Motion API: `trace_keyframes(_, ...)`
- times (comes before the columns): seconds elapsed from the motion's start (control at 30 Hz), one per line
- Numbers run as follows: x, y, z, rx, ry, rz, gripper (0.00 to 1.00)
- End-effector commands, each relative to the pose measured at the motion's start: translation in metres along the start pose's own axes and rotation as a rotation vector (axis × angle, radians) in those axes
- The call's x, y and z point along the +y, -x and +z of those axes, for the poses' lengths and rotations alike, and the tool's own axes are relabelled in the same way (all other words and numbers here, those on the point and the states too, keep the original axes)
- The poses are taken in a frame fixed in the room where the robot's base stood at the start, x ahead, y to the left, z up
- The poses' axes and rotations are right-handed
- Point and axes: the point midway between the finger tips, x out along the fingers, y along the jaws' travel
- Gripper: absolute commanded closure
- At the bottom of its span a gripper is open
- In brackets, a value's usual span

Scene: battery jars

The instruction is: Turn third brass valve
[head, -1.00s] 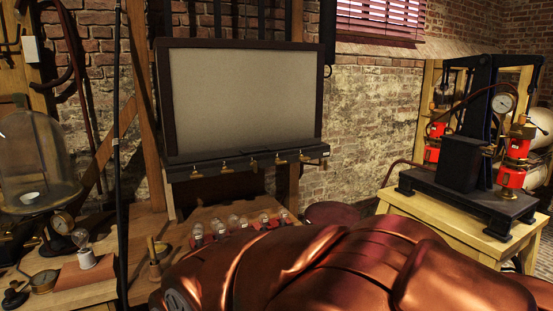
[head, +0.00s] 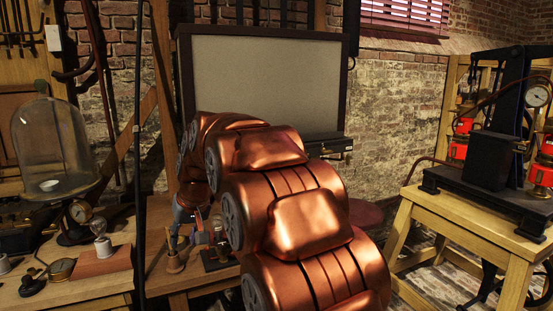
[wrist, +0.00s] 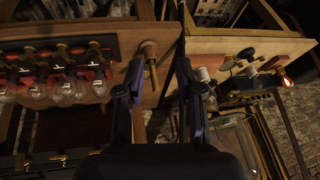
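The dark ledge (head: 330,147) under the grey panel shows only at its right end in the head view. My copper arm hides the rest of it and most of the brass valves. In the wrist view, small brass fittings (wrist: 62,158) sit on a dark bar at the lower left; they look like valves, but I cannot tell which is third. My gripper (wrist: 163,75) is open, with its two dark fingers apart. A wooden-handled brass tool (wrist: 150,62) shows beside the left finger, and nothing appears held. No valve lies between the fingers.
Several glass bulbs (wrist: 68,88) stand in a row at the left of the wrist view. A glass bell jar (head: 52,148) and a gauge (head: 62,268) are on the left bench. A black press (head: 490,160) stands on a wooden table at right.

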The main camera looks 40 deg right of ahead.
Motion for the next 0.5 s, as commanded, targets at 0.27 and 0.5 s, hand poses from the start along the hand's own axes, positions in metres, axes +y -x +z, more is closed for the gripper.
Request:
trace_keyframes(0.27,0.056,-0.018,-0.114,0.198,-0.037,-0.006,0.64)
trace_keyframes(0.5,0.116,-0.023,-0.194,0.376,-0.053,0.004,0.64)
